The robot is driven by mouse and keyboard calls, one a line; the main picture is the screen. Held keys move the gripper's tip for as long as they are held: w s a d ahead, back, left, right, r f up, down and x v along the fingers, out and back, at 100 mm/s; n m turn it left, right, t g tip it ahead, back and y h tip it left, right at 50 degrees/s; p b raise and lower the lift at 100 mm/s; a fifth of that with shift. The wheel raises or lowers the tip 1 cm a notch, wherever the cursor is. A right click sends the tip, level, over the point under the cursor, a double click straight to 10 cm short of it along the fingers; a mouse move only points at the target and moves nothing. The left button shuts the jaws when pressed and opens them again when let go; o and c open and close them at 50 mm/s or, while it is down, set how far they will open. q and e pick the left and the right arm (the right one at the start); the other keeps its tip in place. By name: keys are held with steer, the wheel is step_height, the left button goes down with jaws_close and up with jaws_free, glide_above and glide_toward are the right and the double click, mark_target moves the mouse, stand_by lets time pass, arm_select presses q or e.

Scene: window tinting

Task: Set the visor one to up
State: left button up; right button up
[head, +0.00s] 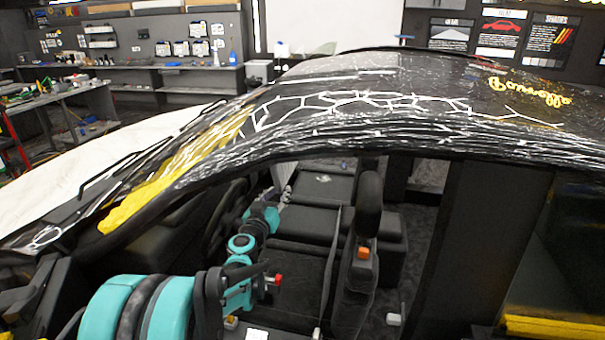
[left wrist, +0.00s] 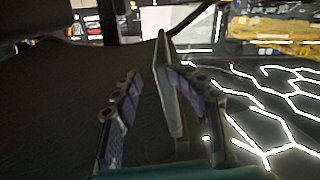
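In the left wrist view the two fingers of my left gripper (left wrist: 160,115) are spread apart. A thin grey panel (left wrist: 170,85), which looks like the visor, stands edge-on between them. There is a clear gap to the left finger; the right finger is close to the panel, and I cannot tell if it touches. In the head view my teal left arm reaches into the car, and the left gripper (head: 286,193) is small beyond its wrist, partly hidden. My right gripper is not in view.
The car's patterned roof (head: 370,110) and its dark side rail lie above my arm. A dark seat with a headrest (head: 369,203) stands to the right of it. A dark surface (left wrist: 60,100) fills the left of the wrist view. Workbenches (head: 185,78) stand far behind.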

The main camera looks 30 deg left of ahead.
arm_select(q)
steer(key=shift+w+a, duration=0.15)
steer(key=shift+a, duration=0.15)
steer(key=b+x, duration=0.2)
steer(key=x, duration=0.5)
steer(key=shift+d, duration=0.1)
steer(key=shift+w, duration=0.45)
